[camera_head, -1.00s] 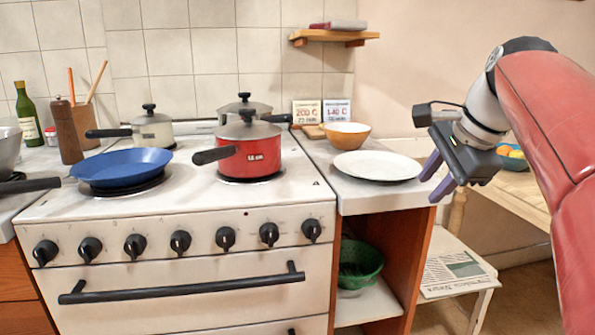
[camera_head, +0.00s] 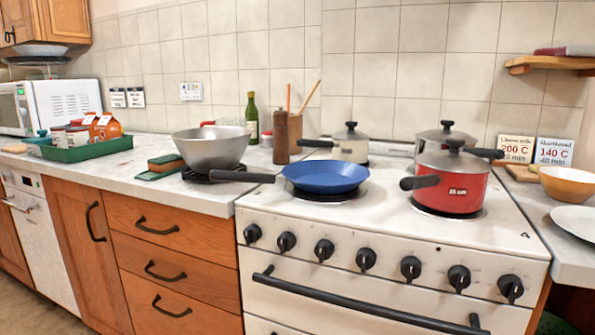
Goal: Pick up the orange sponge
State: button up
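An orange-brown block with green on its lower side, which looks like the orange sponge (camera_head: 165,161), lies on the left counter just left of a grey metal bowl. A flat green piece (camera_head: 153,175) shows at its front edge; I cannot tell whether it is part of the sponge or a separate thing under it. The sponge is not held. My gripper is outside the current view, so its distance from the sponge and its opening do not show.
The grey bowl (camera_head: 212,146) stands close right of the sponge. A pan handle (camera_head: 242,177) juts left from the blue pan (camera_head: 326,176). A green tray (camera_head: 88,149) with cartons and jars sits further left. The counter (camera_head: 200,195) in front of the sponge is clear.

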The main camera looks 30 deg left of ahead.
aim_at(167, 162)
jog(key=u, duration=2.15)
